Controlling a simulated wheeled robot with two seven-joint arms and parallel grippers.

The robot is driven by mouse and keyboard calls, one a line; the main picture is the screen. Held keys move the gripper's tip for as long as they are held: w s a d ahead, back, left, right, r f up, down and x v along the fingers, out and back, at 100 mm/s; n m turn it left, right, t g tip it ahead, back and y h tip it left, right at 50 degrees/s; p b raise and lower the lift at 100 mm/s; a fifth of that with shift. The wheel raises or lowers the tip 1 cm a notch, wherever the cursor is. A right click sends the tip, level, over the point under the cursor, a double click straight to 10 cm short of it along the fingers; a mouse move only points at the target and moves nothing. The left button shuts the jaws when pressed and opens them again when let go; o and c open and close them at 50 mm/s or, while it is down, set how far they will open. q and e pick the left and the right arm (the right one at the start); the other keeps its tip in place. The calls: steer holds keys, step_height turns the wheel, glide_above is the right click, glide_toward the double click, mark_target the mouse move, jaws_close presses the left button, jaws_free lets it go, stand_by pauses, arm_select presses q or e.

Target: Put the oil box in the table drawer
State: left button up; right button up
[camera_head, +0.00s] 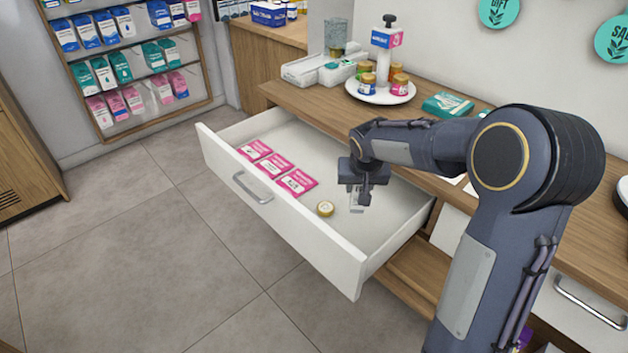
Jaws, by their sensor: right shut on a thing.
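The table drawer (265,218) is pulled open below the counter, with its white front and metal handle facing the lower left. My right gripper (358,195) reaches down into the right part of the drawer. It is shut on a small pale grey-white box (356,206), which is probably the oil box. The fingers hide much of this box, and its label cannot be read. I cannot tell whether it touches the drawer floor. My left gripper is not in view.
In the drawer lie several pink-and-white packets (276,164) and a round gold-lidded jar (325,209) left of the gripper. On the wooden counter (428,133) stand a white stand with jars (385,92) and a teal box (447,104). The drawer's middle is bare.

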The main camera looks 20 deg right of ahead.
mark_target(356, 211)
step_height(356, 211, down, 10)
steer(key=shift+f+b, duration=0.1)
steer(key=shift+b, duration=0.45)
steer(key=shift+f, duration=0.1)
steer(key=o, duration=1)
steer(key=shift+c, duration=0.2)
